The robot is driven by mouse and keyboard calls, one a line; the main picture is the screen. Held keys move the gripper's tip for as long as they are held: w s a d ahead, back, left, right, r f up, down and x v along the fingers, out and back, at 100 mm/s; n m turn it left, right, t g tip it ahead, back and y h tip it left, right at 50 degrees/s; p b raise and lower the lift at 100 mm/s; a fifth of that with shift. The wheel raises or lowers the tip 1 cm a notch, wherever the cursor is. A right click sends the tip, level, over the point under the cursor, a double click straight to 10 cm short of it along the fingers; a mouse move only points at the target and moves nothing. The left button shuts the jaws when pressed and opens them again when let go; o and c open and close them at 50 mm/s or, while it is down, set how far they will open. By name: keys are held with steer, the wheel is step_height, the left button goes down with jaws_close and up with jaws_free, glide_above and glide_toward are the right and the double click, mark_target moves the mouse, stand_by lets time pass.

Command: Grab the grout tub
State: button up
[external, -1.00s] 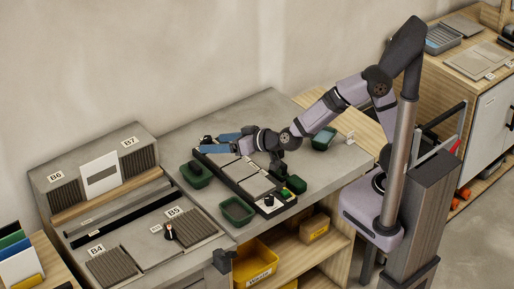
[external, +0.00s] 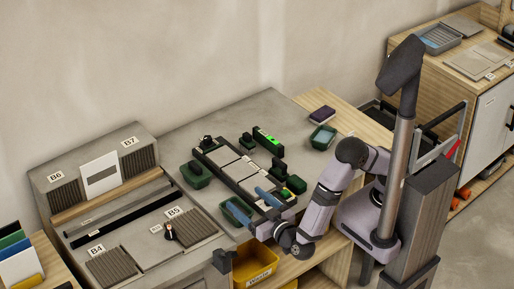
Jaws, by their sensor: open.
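Three small dark green tubs stand on the grey worktop, and no readable label shows which is the grout tub. One front tub (external: 226,216) is at the worktop's front edge. Another tub (external: 196,176) with something dark in it is at the left, and a third tub (external: 322,138) with bluish contents is at the back right. My gripper (external: 253,204) is open, its two blue fingers spread. The left finger overlaps the front tub and partly hides it; the right finger overlaps the near tile. I cannot tell whether either touches.
A dark tray frame (external: 206,153) with grey tiles (external: 241,170) lies beside the tubs. A level with bright green (external: 266,137) and dark green blocks (external: 295,184) stand right of it. A purple block (external: 322,113) is at the back. A yellow bin (external: 256,262) is below the worktop.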

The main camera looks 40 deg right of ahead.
step_height(320, 180, down, 9)
steer(key=shift+w+d+p, duration=0.2)
steer(key=shift+w+p, duration=0.65)
steer(key=shift+w, duration=0.8)
steer(key=shift+w+d+p, duration=0.2)
steer(key=shift+w+p, duration=0.65)
steer(key=shift+w, duration=1.2)
steer(key=c, duration=1.3)
